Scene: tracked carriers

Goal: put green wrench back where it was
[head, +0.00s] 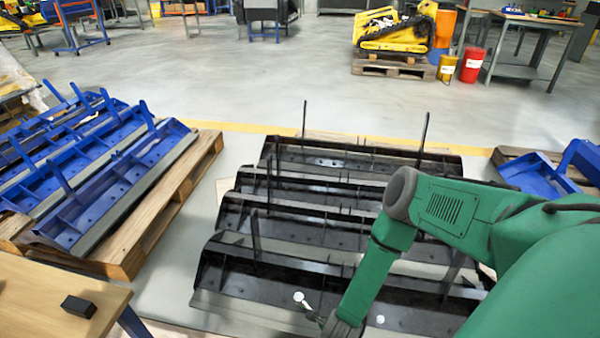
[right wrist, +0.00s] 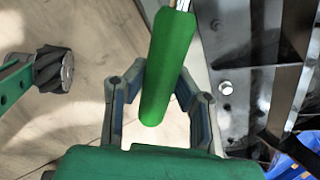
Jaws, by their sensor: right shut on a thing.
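The green wrench shows in the right wrist view as a thick green handle (right wrist: 168,70) with a shiny metal shaft at the top edge. My right gripper (right wrist: 160,82) has its two fingers on either side of the handle and is shut on it. In the head view my right gripper (head: 338,326) is low at the bottom edge, over the front black carrier (head: 270,275). The handle is hidden there. My left gripper is not in view.
Several black carriers lie in rows in the middle. Blue carriers (head: 110,190) lie on a wooden pallet (head: 165,205) at left, and more blue parts (head: 545,172) at right. A wooden table (head: 40,300) with a black block (head: 78,306) is at front left.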

